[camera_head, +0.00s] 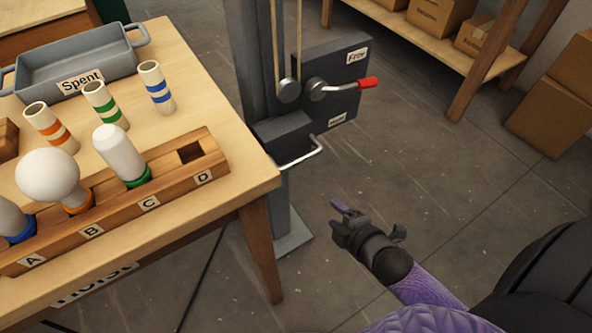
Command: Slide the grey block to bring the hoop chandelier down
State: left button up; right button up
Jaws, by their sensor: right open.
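The grey block (285,136) sits low on the dark upright post (243,55), just past the table's right edge. A pale metal bar handle (306,155) sticks out from its front. My right gripper (362,216) is open and empty over the floor, below and to the right of the handle and apart from it. A dark plate (338,68) behind the block carries a "Free" label at its top and another label lower down, too small to read surely. The hoop chandelier is not in view. My left gripper is not in view.
A red-tipped crank (366,83) juts right above the block, beside two cords (286,40). The wooden table (205,75) holds a bulb rack (150,205), striped tubes and a "Spent" tray (118,62). Cardboard boxes (553,115) stand at right. The floor between is clear.

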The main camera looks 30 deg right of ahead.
aim_at(300, 157)
jog(key=w+a+r+n+t+y+b, duration=0.1)
jog(key=w+r+n+t+b, duration=0.2)
jog(key=r, duration=0.4)
jog(key=shift+n, duration=0.4)
jog(key=b+x, duration=0.3)
jog(key=x, duration=0.6)
jog(key=shift+w+a+r, duration=0.1)
jog(key=shift+w+a, duration=0.05)
jog(key=shift+w, duration=0.45)
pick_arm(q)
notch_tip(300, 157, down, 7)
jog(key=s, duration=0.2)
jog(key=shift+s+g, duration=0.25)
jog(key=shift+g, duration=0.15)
pick_arm(e)
jog(key=shift+w+r, duration=0.1)
jog(key=shift+r, duration=0.05)
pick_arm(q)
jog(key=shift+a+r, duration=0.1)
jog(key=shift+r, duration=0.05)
pick_arm(e)
grip_shut()
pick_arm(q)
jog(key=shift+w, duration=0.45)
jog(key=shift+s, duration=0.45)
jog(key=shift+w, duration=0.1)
